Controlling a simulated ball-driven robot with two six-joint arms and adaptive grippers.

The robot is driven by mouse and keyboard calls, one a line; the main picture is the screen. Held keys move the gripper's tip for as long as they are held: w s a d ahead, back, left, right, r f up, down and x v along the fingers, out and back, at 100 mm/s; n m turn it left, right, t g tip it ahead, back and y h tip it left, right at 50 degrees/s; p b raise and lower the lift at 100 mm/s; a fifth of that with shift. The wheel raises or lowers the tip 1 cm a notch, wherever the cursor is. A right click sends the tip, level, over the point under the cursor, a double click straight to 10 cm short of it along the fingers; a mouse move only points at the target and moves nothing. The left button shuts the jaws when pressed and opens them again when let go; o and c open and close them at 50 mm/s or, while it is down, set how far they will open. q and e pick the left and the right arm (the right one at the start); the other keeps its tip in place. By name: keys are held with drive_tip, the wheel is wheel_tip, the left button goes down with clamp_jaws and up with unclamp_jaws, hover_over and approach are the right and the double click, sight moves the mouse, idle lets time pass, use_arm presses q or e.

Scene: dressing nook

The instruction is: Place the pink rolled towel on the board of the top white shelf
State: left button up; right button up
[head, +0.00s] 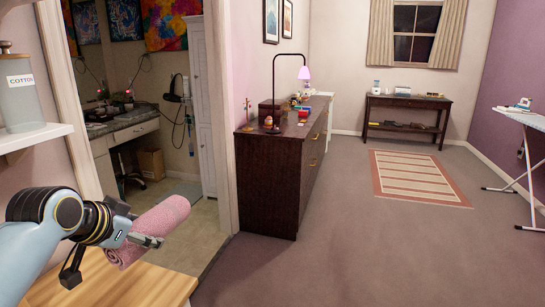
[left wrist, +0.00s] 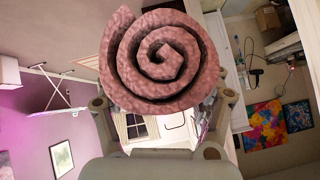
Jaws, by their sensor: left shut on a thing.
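The pink rolled towel (head: 158,222) is in my left gripper (head: 146,240) in the head view, low at the left. The gripper is shut on it, and the roll lies tilted above a wooden surface. In the left wrist view the towel's spiral end (left wrist: 162,60) fills the upper middle and hides much behind it. A white shelf (head: 35,137) is at the left edge of the head view, above and left of the towel. A grey canister labelled "COTTON" (head: 20,98) stands on its board. My right gripper is not in view.
A light wooden top (head: 150,287) lies below the towel. A door frame (head: 68,100) stands right of the shelf. A dark dresser (head: 268,170) with a lamp and small items stands farther off. Open floor (head: 340,240) lies to the right.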

sight(154, 219)
use_arm(q)
drive_tip(key=shift+m+h, duration=0.5)
drive_tip(key=shift+m, duration=0.1)
drive_tip(key=r+b, duration=0.1)
drive_tip(key=s+d+r+b, duration=0.1)
drive_tip(key=r, duration=0.1)
drive_tip(key=r+b, duration=0.2)
drive_tip(key=shift+s+d+r, duration=0.2)
drive_tip(key=shift+s+d, duration=0.15)
drive_tip(key=shift+d, duration=0.05)
drive_tip(key=s+d+r+m+h+b, duration=0.1)
drive_tip(key=s+d+r, duration=0.1)
drive_tip(key=s, duration=0.4)
drive_tip(key=s+d+r+m+g+h, duration=0.1)
drive_tip(key=s+d+r, duration=0.1)
drive_tip(key=s, duration=0.4)
drive_tip(key=shift+d+r+m+b, duration=0.3)
drive_tip(key=shift+d+m+b, duration=0.05)
drive_tip(key=shift+m+b, duration=0.05)
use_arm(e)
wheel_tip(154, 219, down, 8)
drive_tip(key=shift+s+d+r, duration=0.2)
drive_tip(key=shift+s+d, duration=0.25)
